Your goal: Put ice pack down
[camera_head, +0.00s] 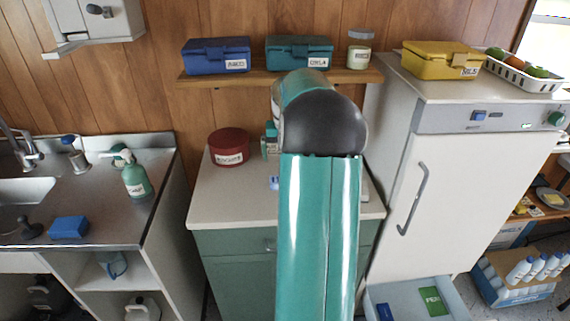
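My teal arm with its dark rounded joint fills the middle of the view and hides the centre of the counter. My gripper is not visible, so I cannot see whether it holds anything. I cannot make out an ice pack for certain. A small light-blue thing (274,183) shows just left of my arm on the cabinet top (215,205), mostly hidden. A dark blue flat piece (385,312) and a green labelled pack (433,301) lie in the pale blue open bin (462,306) at the bottom right.
A red round tin (229,147) stands on the cabinet top, with bare surface in front. Lunch boxes line the shelf (250,78) above. A white fridge (440,200) stands right, bearing a yellow box (437,62). The sink counter at left holds a blue block (68,227).

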